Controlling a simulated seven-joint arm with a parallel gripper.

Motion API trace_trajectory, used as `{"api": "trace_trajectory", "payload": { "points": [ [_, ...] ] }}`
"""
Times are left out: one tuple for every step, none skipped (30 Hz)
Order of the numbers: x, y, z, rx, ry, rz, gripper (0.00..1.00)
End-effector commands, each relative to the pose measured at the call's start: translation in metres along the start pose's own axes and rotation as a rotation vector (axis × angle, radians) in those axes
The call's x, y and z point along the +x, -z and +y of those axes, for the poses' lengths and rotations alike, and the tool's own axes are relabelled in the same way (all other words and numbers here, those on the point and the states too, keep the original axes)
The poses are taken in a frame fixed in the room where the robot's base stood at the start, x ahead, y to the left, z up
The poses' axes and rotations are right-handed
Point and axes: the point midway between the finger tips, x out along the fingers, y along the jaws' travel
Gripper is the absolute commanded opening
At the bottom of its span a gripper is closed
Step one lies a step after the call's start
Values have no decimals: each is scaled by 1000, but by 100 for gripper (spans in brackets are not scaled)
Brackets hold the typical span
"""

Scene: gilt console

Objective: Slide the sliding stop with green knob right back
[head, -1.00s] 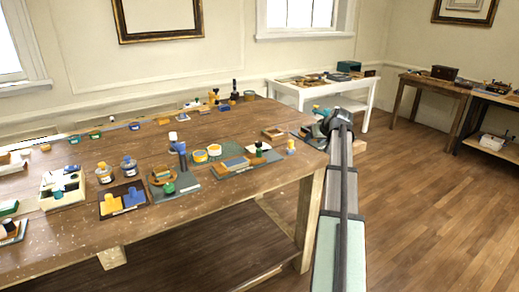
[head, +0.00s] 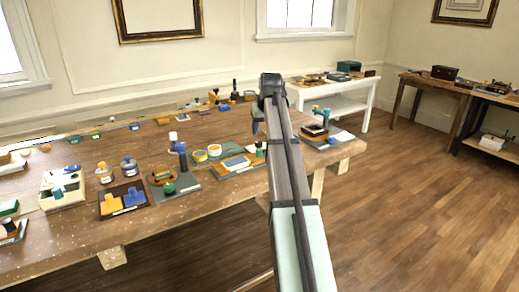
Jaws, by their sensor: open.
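Several green parts could be the sliding stop, and I cannot tell which from here. A green knob (head: 169,188) stands on a grey-green board at the middle front of the wooden table (head: 210,205). Small green pieces (head: 97,135) sit along a thin rail at the table's back left. My gripper (head: 257,126) hangs at the end of my raised arm, above the right part of the table. It is small and partly hidden by my arm, looks empty, and is open. It is apart from and to the right of these green parts.
A dark upright post (head: 182,157), yellow-topped jars (head: 207,152) and a board with blocks (head: 237,164) crowd the table's middle. A brown box (head: 314,132) stands at its right end. A white side table (head: 345,98) is behind. Bare wood shows between the items.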

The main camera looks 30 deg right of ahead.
Motion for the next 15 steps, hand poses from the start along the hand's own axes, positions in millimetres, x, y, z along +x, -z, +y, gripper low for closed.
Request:
{"api": "trace_trajectory", "payload": {
  "points": [
    [9,-1,0,0,1,-2,52],
    [14,-1,0,-1,1,-3,52],
    [21,-1,0,-1,1,-3,52],
    [26,0,0,-1,1,-2,52],
    [31,0,0,-1,1,-1,52],
    [38,-1,0,-1,1,-2,52],
    [43,-1,0,-1,1,-2,52],
    [48,0,0,-1,1,-2,52],
    [54,0,0,-1,1,-1,52],
    [60,0,0,-1,1,-1,52],
    [65,-1,0,-1,1,-2,52],
    [71,0,0,-1,1,-1,52],
    [75,0,0,-1,1,0,52],
    [80,0,0,-1,1,0,52],
    [86,0,0,-1,1,-1,52]
  ]
}}
